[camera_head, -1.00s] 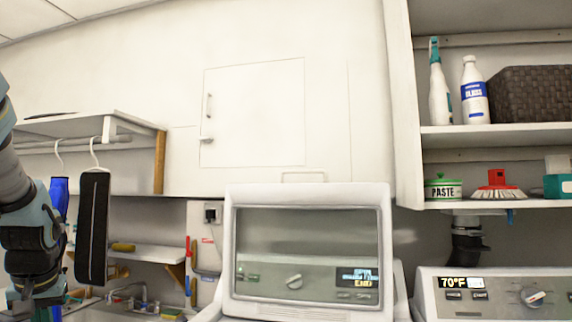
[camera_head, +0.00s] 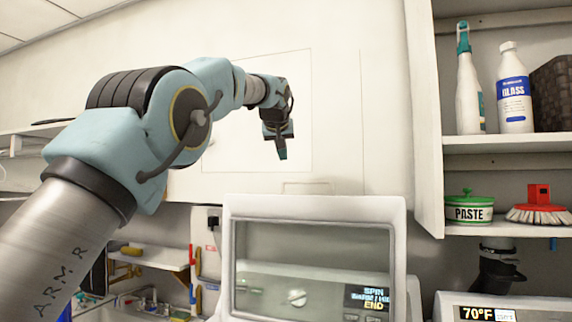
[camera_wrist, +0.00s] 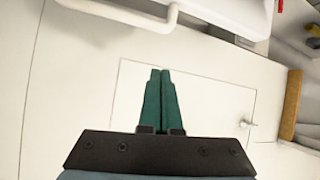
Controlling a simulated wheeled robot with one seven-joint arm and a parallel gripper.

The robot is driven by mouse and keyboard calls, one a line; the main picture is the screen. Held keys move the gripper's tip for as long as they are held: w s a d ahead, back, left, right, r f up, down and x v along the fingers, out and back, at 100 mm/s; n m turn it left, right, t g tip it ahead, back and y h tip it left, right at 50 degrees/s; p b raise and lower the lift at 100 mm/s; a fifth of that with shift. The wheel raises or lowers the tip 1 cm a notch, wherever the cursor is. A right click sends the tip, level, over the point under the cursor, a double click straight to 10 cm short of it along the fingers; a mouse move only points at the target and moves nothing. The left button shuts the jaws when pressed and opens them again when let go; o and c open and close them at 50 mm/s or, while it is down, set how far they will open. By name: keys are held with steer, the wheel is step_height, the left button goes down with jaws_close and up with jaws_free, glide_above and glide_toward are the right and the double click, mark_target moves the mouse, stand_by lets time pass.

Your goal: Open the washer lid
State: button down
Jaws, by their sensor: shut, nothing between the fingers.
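The washer lid (camera_head: 312,207) is a white frame around a clear window. It stands raised and upright, with the washer's control panel (camera_head: 365,298) showing through the window. A thin white handle (camera_head: 307,185) sticks up at its top edge. In the wrist view the white handle (camera_wrist: 120,16) and part of the lid (camera_wrist: 225,14) lie at the top of the picture. My gripper (camera_head: 282,152) hangs above the lid, apart from it, with its fingertips pointing down. In the wrist view its green fingers (camera_wrist: 160,74) are together and empty.
A white wall cabinet door (camera_head: 235,150) is behind my gripper. Open shelves (camera_head: 500,143) at the right hold a spray bottle (camera_head: 468,90), a glass cleaner bottle (camera_head: 514,95), a paste tin (camera_head: 468,208) and a brush (camera_head: 540,210). A second machine (camera_head: 470,300) stands at the lower right.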

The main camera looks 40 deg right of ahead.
mark_target(283, 195)
steer(key=p+x, duration=0.5)
steer(key=x, duration=0.5)
steer(key=shift+s+a+f, duration=0.3)
steer(key=shift+s+a, duration=0.5)
steer(key=shift+s+a+f, duration=0.25)
steer(key=shift+s+a, duration=0.5)
steer(key=s+a+b, duration=0.1)
steer(key=b, duration=0.2)
steer(key=shift+a+f+b, duration=0.1)
steer(key=shift+f+b, duration=0.25)
steer(key=shift+b, duration=0.05)
steer(key=s+a+f+t+h+b, duration=0.1)
steer(key=s+a+b, duration=0.3)
steer(key=b, duration=0.7)
steer(key=s+a+f+t+h+b, duration=0.1)
steer(key=s+a+b, duration=0.2)
steer(key=a+b, duration=0.5)
steer(key=shift+s+a+h+b, duration=0.2)
steer(key=shift+s+h+b, duration=0.15)
steer(key=shift+b, duration=1.8)
